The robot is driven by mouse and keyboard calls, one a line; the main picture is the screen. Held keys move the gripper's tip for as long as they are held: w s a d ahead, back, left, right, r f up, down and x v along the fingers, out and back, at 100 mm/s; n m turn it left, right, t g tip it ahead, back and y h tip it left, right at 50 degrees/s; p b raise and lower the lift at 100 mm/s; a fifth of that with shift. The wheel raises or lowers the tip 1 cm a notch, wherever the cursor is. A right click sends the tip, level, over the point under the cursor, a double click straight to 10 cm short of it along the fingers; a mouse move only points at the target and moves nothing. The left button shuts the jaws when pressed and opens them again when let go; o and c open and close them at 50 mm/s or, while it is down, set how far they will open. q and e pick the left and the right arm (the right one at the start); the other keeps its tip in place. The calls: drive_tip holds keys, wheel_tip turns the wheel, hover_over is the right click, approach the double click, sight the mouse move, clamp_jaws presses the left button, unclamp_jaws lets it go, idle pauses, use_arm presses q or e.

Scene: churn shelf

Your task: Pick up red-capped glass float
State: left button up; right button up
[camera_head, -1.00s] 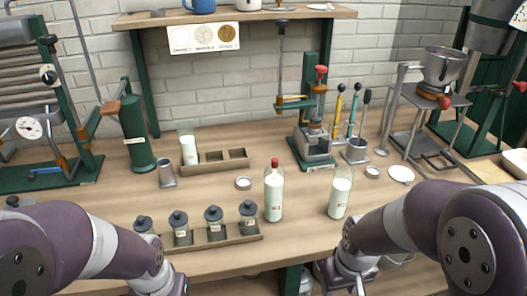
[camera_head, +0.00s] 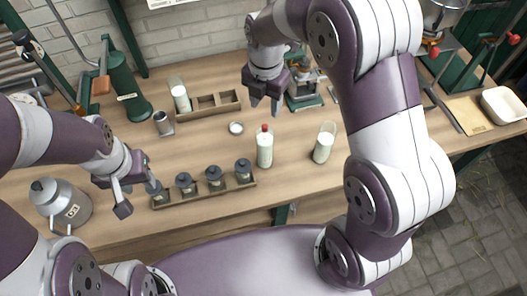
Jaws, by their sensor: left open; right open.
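A glass bottle (camera_head: 264,149) with a red cap and white contents stands upright near the middle of the bench; it is the only red-capped glass thing I make out. My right gripper (camera_head: 264,104) is open, pointing down, and shows just above and behind the red cap in the picture, apart from it. My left gripper (camera_head: 139,199) is open and empty, at the left end of the rack of dark-lidded jars (camera_head: 205,192). It partly covers the leftmost jar; I cannot tell whether it touches it.
A second glass of white liquid (camera_head: 323,146) stands right of the bottle. A small round dish (camera_head: 236,128) lies to its left. A wooden tray (camera_head: 214,112) holds a white-filled glass. A metal can (camera_head: 62,204) stands at left. My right arm hides the bench's right middle.

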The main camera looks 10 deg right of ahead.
hover_over(265, 126)
drive_tip(key=f, duration=0.2)
drive_tip(key=w+f+p, duration=0.1)
drive_tip(key=f, duration=0.1)
drive_tip(key=shift+f, duration=0.3)
drive_tip(key=f+p, duration=0.1)
drive_tip(key=f, duration=0.1)
drive_tip(key=s+f, duration=0.1)
drive_tip(key=f, duration=0.1)
drive_tip(key=shift+s+p, duration=0.1)
drive_tip(key=shift+p, duration=0.25)
drive_tip(key=shift+f, duration=0.35)
drive_tip(key=shift+w+f, duration=0.2)
drive_tip(key=c, duration=0.8)
use_arm(q)
drive_tip(key=r, duration=0.2)
drive_tip(key=shift+w+r, duration=0.35)
drive_tip(key=shift+r, duration=0.05)
use_arm(e)
drive_tip(key=shift+s+r, duration=0.1)
drive_tip(key=shift+c, duration=0.5)
